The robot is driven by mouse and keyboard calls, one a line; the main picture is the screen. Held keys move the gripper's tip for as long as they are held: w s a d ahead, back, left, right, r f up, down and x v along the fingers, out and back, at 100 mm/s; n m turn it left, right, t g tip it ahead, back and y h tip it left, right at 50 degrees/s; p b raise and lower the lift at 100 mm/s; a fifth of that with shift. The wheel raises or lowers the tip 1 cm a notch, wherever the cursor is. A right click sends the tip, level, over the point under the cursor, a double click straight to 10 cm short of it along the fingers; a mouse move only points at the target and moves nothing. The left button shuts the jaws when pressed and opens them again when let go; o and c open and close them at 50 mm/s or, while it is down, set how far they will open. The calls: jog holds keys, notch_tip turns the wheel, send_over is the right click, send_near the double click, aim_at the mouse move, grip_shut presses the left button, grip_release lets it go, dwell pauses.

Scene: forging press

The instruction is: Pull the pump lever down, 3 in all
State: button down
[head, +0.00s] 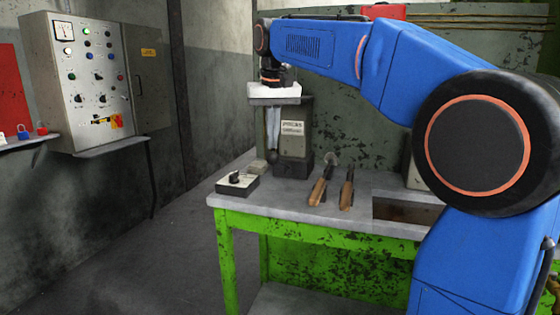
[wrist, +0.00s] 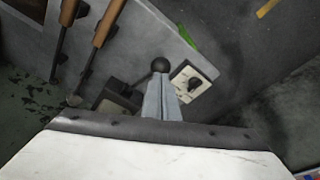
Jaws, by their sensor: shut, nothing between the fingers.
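The pump is a dark grey box with a white label (head: 293,140) at the back of the bench. Its lever ends in a dark round knob (head: 272,157), seen just below my fingertips in the head view. In the wrist view the knob (wrist: 161,64) sits beyond the fingertips, with a thin dark rod (wrist: 138,84) running from it to the pump body (wrist: 116,103). My gripper (head: 272,148) points straight down, fingers together and empty. It also shows in the wrist view (wrist: 161,82). Whether the fingertips touch the knob I cannot tell.
A small box with a black rotary knob (head: 238,184) lies at the bench's left corner. Two wooden-handled tools (head: 319,190) (head: 347,190) lie right of the pump. A control cabinet (head: 83,85) hangs on the left wall. The floor left of the bench is clear.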

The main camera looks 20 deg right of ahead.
notch_tip(320, 180, down, 8)
jog(key=s+a, duration=0.1)
jog(key=shift+s, duration=0.2)
dwell(0.7)
jog(key=shift+w+d+r, duration=0.15)
jog(key=shift+w+r, duration=0.1)
jog(key=shift+r, duration=1.1)
jog(key=shift+w+d+r, duration=0.2)
jog(key=shift+r, duration=1.2)
jog(key=shift+w+d+r, duration=0.15)
jog(key=shift+w+r, duration=0.1)
jog(key=shift+r, duration=1.1)
